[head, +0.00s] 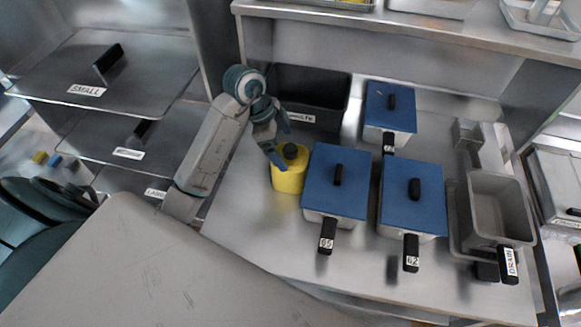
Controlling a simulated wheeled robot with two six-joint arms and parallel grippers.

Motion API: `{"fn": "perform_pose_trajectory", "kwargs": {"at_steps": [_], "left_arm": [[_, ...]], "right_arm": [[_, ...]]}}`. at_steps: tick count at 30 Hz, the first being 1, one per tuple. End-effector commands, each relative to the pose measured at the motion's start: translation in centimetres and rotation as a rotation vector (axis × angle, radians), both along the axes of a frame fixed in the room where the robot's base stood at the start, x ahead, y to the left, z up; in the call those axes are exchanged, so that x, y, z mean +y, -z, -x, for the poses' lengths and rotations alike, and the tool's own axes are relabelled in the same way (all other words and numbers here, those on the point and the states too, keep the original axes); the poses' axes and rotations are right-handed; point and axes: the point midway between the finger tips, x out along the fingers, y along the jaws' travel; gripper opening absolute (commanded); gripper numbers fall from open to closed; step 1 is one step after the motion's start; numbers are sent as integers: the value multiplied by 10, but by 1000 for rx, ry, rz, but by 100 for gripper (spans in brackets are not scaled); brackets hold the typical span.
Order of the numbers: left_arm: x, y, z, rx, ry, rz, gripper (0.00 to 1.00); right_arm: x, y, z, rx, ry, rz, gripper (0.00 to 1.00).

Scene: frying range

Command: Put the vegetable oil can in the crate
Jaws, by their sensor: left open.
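The vegetable oil can is yellow with a dark cap (288,179) and stands upright on the steel counter (240,222). My left gripper (281,145) is open at the can's top, its blue fingers beside the cap. I cannot tell whether the fingers touch it. The crate appears to be the dark open bin (335,122) with a white label, behind the can against the back wall. My left wrist hides part of its left side. My right gripper is not in view.
Blue-lidded pans (350,165) stand close to the can's right, with more lidded pans (424,188) (402,99) further right and behind. A grey drain pan (497,200) is at far right. A shelf (400,30) overhangs the back. The counter's front left is clear.

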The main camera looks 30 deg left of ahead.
Motion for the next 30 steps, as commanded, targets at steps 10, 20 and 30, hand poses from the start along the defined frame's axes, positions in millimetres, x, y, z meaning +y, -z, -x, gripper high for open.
{"fn": "perform_pose_trajectory", "kwargs": {"at_steps": [10, 20, 30], "left_arm": [[-12, 24, -6, 3, 2, 3, 100], [-23, 59, -13, -2, 3, 1, 100], [-23, 59, -14, -3, 2, 1, 72]], "right_arm": [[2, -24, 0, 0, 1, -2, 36], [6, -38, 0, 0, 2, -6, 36], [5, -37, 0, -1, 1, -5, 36]]}}
